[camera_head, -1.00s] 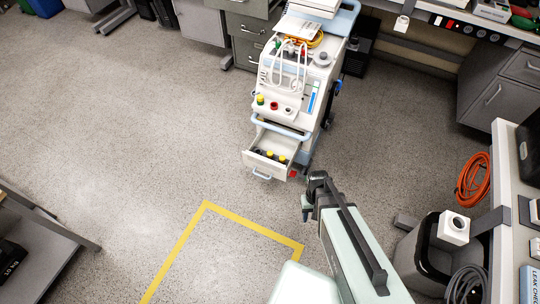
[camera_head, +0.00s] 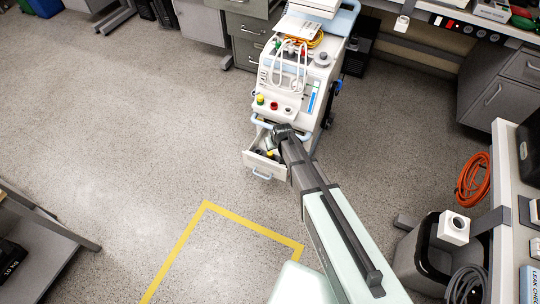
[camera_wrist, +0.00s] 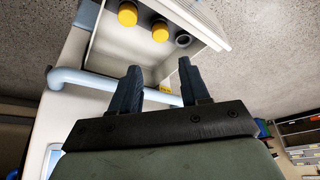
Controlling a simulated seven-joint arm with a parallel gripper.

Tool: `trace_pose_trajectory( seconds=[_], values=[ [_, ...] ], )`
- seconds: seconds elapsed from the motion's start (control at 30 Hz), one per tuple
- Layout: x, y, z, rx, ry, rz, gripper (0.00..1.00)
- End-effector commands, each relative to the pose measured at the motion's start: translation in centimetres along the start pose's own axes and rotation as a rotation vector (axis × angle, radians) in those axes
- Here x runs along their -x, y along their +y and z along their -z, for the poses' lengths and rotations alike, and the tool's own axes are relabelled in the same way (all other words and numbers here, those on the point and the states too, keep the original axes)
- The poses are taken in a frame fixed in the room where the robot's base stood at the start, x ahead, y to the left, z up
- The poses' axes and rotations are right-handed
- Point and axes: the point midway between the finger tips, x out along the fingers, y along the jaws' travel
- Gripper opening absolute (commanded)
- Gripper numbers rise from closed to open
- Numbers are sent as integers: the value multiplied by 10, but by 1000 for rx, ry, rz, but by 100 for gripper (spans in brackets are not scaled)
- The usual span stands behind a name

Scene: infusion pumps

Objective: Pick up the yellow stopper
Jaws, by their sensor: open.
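Two yellow stoppers, one nearer the picture's top (camera_wrist: 127,13) and one to its right (camera_wrist: 160,30), sit in the open drawer (camera_wrist: 110,45) in the wrist view. My gripper (camera_wrist: 158,67) is open and empty, its two dark fingers pointing toward the drawer and apart from the stoppers. In the head view my arm's dark end lies over the drawer (camera_head: 257,166) and hides most of its contents. Another yellow piece (camera_head: 260,99) stands on the cart's top panel, left of a red one.
The white cart (camera_head: 310,75) has a pale blue handle bar (camera_wrist: 90,78) close to my gripper. A dark round-ended piece (camera_wrist: 183,40) sits beside the stoppers. Open floor (camera_head: 150,130) lies left of the cart; a bench (camera_head: 505,200) stands right.

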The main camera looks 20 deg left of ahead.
Motion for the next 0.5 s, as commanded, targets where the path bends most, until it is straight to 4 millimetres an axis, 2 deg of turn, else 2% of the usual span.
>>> trace_pose_trajectory(
  seconds=[0.5],
  values=[
    [-77,0,0,-1,-3,1,46]
  ],
)
